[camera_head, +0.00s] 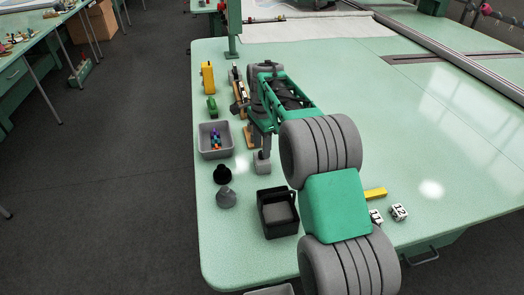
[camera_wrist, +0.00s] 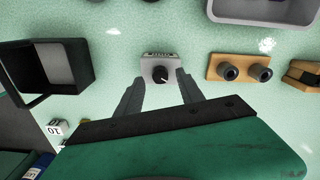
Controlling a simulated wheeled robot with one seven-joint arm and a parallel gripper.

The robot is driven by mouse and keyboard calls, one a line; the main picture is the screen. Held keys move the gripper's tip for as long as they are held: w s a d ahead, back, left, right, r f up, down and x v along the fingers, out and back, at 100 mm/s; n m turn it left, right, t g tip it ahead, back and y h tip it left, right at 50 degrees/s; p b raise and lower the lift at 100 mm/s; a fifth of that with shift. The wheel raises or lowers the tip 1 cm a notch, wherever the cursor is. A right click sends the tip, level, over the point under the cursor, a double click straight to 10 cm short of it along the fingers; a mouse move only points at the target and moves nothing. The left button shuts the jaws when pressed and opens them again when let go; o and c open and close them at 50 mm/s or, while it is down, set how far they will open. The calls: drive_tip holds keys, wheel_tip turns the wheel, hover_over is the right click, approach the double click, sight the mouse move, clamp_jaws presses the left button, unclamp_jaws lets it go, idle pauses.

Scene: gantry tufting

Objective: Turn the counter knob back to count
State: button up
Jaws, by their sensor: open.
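The counter is a small light-grey box (camera_head: 262,168) on the green table. In the wrist view its face shows a row of small marks along the top edge and a round black knob (camera_wrist: 160,74) with a pale pointer line. The marks are too small to read. My gripper (camera_wrist: 161,80) is open, with one finger on each side of the counter and nothing held between them. The fingertips look apart from the knob; their height above it is hard to tell. In the head view my gripper (camera_head: 263,153) hangs over the counter, partly hiding it.
A black open bin (camera_wrist: 86,72) stands left of the counter in the wrist view. A wooden block with two dark pegs (camera_wrist: 238,67) is to the right. A grey bin (camera_head: 203,151) holds coloured pieces. Numbered cubes (camera_head: 399,212) and a yellow bar (camera_head: 376,194) lie beyond my arm.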

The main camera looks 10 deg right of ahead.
drive_tip(key=shift+f, duration=0.9)
drive_tip(key=shift+c, duration=0.3)
clamp_jaws()
